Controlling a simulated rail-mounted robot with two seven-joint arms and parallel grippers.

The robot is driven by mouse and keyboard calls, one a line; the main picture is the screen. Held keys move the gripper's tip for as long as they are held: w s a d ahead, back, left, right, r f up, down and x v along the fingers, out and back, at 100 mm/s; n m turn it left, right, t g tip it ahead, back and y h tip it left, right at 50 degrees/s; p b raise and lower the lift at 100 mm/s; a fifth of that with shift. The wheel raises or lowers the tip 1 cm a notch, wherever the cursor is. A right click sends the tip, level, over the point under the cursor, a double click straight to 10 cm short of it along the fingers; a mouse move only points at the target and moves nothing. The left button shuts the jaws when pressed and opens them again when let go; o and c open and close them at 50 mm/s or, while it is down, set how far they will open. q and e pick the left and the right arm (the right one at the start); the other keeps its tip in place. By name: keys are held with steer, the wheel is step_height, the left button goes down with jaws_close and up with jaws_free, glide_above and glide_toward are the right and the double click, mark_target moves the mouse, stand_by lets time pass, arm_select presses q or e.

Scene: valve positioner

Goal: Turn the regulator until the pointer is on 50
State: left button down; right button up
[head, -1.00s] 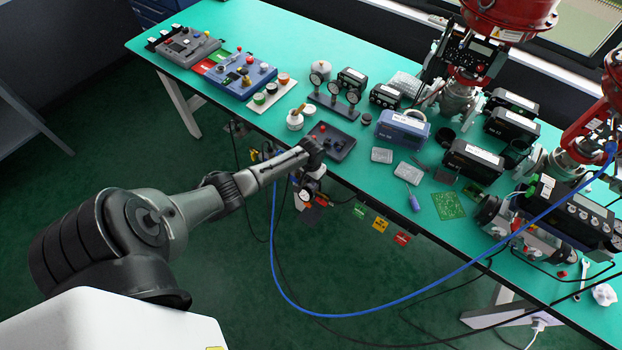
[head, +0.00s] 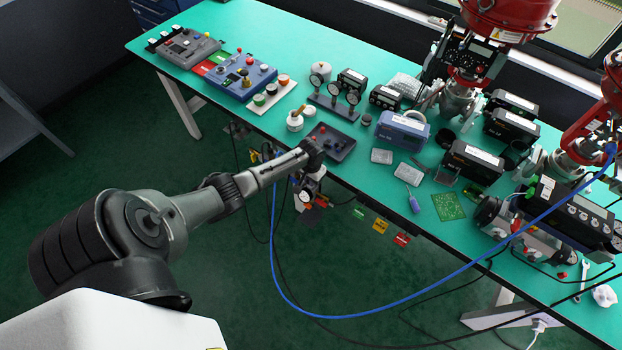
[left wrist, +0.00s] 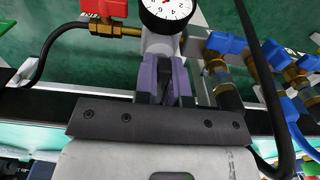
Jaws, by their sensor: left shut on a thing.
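The regulator (left wrist: 160,42) hangs at the table's front edge, a pale grey body with a round white gauge (left wrist: 168,8) on it. The gauge also shows small in the head view (head: 306,197). Only part of the dial is in the left wrist view, and I cannot read the pointer's value. My left gripper (left wrist: 164,78) has its purple-grey fingers shut on the regulator. In the head view my left wrist hides most of the grip. My right gripper is not in view.
A red-handled valve (left wrist: 104,10) on a brass fitting is left of the regulator. Blue-handled valves (left wrist: 226,43) and a black hose (left wrist: 262,80) are close on the right. A blue hose (head: 275,240) hangs below the table (head: 350,180), whose top holds many instruments.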

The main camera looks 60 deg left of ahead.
arm_select(q)
steer(key=shift+r+m+p, duration=0.1)
steer(key=shift+m+p, duration=0.45)
steer(key=shift+m, duration=0.55)
steer(key=shift+m+p, duration=0.45)
steer(key=shift+m, duration=1.25)
steer(key=c, duration=1.2)
jaws_free()
